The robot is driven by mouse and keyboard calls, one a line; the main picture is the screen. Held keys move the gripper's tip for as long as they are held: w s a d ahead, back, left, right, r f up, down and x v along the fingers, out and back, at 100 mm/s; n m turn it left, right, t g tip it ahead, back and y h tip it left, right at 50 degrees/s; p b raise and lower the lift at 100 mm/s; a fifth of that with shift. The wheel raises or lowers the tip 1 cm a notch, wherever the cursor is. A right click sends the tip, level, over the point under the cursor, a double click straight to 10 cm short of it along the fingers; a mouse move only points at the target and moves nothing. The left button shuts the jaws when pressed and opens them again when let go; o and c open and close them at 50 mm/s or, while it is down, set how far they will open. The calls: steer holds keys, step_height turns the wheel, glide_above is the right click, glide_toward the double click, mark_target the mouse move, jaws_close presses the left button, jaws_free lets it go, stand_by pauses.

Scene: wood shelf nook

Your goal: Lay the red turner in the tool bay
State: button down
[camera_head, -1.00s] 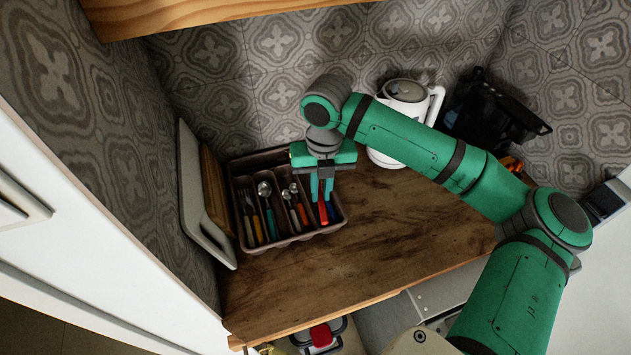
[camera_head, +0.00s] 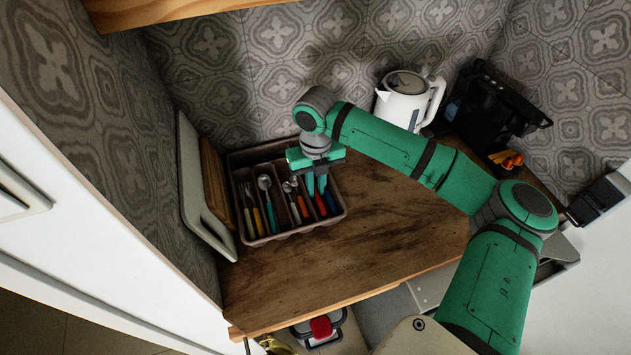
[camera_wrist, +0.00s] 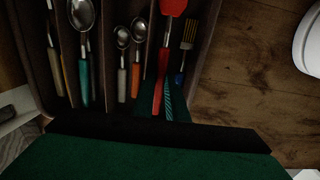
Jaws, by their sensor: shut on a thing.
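The red turner has a red head (camera_wrist: 173,7) and a red handle (camera_wrist: 157,96) in the wrist view. My gripper (camera_wrist: 160,103) is shut on the handle, its teal fingers on either side. In the head view my gripper (camera_head: 316,184) points down into the right part of the brown cutlery tray (camera_head: 285,233), and the red handle (camera_head: 319,205) shows just below the fingers. The turner lies along the right-hand bay, beside a blue-handled brush (camera_wrist: 184,52). I cannot tell whether the turner touches the bay floor.
Spoons (camera_wrist: 82,18) and other cutlery fill the bays to the left. A cutting board (camera_head: 214,185) leans left of the tray. A white kettle (camera_head: 405,100) and a black appliance (camera_head: 487,110) stand at the back right. The wooden counter (camera_head: 390,230) in front and right is clear.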

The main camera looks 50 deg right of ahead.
steer(key=shift+f, duration=0.15)
steer(key=c, duration=1.7)
jaws_free()
step_height(320, 180, up, 11)
steer(key=shift+f, duration=0.1)
